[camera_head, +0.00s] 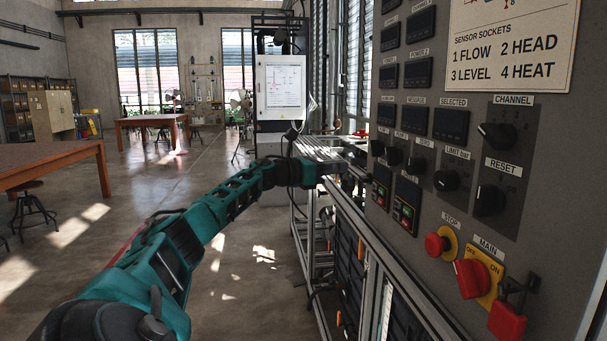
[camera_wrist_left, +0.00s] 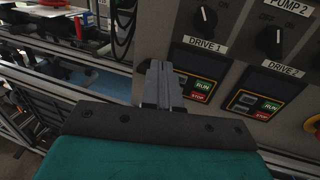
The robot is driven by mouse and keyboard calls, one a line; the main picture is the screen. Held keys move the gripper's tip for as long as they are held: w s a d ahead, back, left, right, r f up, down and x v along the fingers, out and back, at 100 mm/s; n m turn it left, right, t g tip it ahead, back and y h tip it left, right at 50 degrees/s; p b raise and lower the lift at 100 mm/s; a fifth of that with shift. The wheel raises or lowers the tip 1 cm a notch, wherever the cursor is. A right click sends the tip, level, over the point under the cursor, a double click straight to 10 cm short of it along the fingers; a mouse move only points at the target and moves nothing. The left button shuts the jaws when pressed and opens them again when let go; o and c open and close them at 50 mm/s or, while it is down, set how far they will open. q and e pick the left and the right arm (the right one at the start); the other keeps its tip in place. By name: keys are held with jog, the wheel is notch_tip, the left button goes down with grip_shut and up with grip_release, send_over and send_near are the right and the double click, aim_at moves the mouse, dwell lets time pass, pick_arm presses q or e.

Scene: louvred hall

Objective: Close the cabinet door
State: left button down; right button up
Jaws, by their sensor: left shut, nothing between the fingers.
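My left arm reaches forward from the lower left in the head view. My left gripper (camera_head: 341,167) is at its far end, near the far lower edge of the large grey control panel (camera_head: 560,130). In the left wrist view its two grey fingers (camera_wrist_left: 161,82) are together and empty, in front of the DRIVE 1 switch area. I cannot tell from the picture whether they touch the panel. A pale cabinet front (camera_head: 280,85) with a paper sheet on it stands beyond the gripper. Whether it is an open door is not clear. My right gripper is out of view.
A metal-framed bench (camera_head: 385,255) runs below the panel. The panel carries knobs, a red stop button (camera_head: 436,244) and a red main switch (camera_head: 472,278). Wooden tables (camera_head: 45,163) stand at the left. The floor (camera_head: 225,240) between is mostly clear.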

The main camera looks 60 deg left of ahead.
pick_arm(q)
jog(key=s+a+b, duration=0.2)
jog(key=s+b, duration=0.1)
jog(key=s, duration=0.3)
jog(key=shift+s+a+b, duration=0.2)
jog(key=shift+a+b, duration=0.15)
jog(key=shift+a, duration=0.05)
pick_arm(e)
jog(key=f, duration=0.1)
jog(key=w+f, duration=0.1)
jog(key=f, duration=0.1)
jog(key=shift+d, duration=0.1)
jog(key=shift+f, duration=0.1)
pick_arm(q)
jog(key=shift+f, duration=0.1)
